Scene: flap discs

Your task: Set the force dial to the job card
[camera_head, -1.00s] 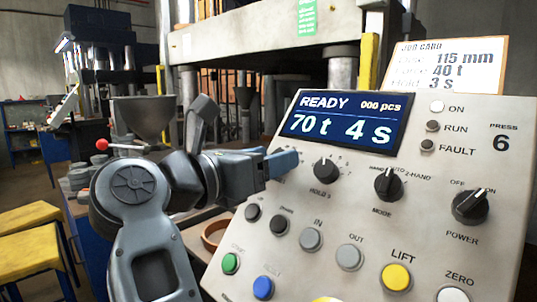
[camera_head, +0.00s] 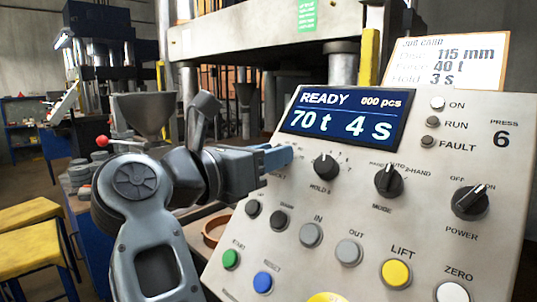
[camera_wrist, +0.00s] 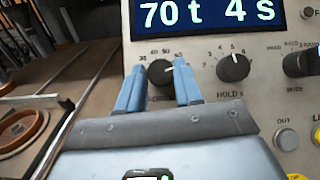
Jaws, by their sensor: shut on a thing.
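The force dial (camera_wrist: 160,72) is a dark round knob on the press panel, with numbers around it, seen in the wrist view. Its light pointer mark is toward the right. My gripper (camera_wrist: 159,66) is shut on it, a blue finger on each side. In the head view my gripper (camera_head: 282,156) reaches the panel's left side and hides the dial. The display (camera_head: 344,118) reads READY, 000 pcs, 70 t and 4 s. The job card (camera_head: 447,62) above the panel shows 115 mm, 40 t and 3 s.
The hold dial (camera_head: 325,167) sits just right of my gripper, then the mode dial (camera_head: 388,181) and power dial (camera_head: 470,202). Below are several buttons, including a green one (camera_head: 231,258), a blue one (camera_head: 263,284) and the yellow LIFT button (camera_head: 396,272).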

